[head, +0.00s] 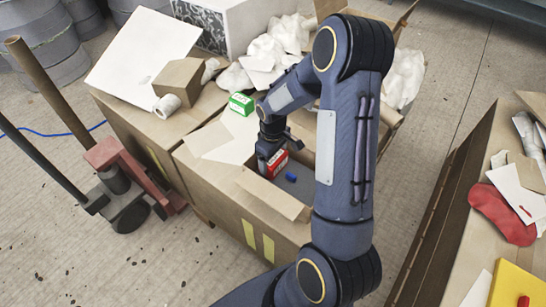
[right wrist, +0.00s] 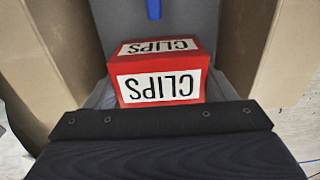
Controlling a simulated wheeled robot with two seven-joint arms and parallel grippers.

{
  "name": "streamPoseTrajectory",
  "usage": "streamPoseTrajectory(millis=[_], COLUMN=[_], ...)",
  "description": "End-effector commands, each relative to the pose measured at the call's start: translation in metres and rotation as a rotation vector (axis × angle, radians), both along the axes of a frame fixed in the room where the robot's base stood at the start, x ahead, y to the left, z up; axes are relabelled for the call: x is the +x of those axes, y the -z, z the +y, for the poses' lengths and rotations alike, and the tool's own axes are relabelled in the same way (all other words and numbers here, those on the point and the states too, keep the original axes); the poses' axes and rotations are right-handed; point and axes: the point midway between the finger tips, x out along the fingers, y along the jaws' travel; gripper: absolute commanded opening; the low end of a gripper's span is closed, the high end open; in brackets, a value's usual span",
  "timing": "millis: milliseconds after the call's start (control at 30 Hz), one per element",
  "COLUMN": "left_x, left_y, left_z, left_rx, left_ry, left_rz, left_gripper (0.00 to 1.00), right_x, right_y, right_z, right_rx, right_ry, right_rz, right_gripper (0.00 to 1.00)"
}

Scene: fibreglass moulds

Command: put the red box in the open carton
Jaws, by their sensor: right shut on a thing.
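The red box (head: 276,163) is inside the mouth of the open carton (head: 228,203), near its left inner wall. In the right wrist view the red box (right wrist: 158,73) shows two white CLIPS labels. My right gripper (head: 270,155) reaches down into the carton and is shut on the red box. In the right wrist view a dark gripper part (right wrist: 160,121) covers the box's near lower edge. The grey carton floor shows beyond the box. I cannot tell whether the box touches it. My left gripper is not in view.
A small blue object (head: 291,177) lies in the carton. The carton's flaps (head: 272,193) stand folded outward. A green box (head: 241,104) sits by the carton's back left. A red pallet jack (head: 120,160) stands at left; another cluttered carton (head: 470,235) is at right.

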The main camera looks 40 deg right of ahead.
Motion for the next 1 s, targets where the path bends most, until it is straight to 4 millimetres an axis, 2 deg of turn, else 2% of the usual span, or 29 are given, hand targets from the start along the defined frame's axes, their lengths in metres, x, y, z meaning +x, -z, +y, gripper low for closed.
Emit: streamPoseTrajectory(millis=[233,267,400,733,867,1000], left_x=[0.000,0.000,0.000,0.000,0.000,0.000], left_y=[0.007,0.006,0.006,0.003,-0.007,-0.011], left_z=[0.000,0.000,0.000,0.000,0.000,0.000], left_rx=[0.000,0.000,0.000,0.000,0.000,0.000], left_ry=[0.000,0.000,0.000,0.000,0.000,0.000], left_rz=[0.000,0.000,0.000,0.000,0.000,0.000], left_gripper=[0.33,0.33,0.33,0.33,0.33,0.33], right_x=[0.000,0.000,0.000,0.000,0.001,0.001], right_y=[0.009,0.008,0.008,0.004,-0.011,-0.040], right_z=[0.000,0.000,0.000,0.000,0.000,0.000], right_rx=[0.000,0.000,0.000,0.000,0.000,-0.001], right_ry=[0.000,0.000,0.000,0.000,0.001,0.001], right_rz=[0.000,0.000,0.000,0.000,-0.002,-0.005], right_gripper=[0.50,0.80,0.98,0.99,0.99,0.99])
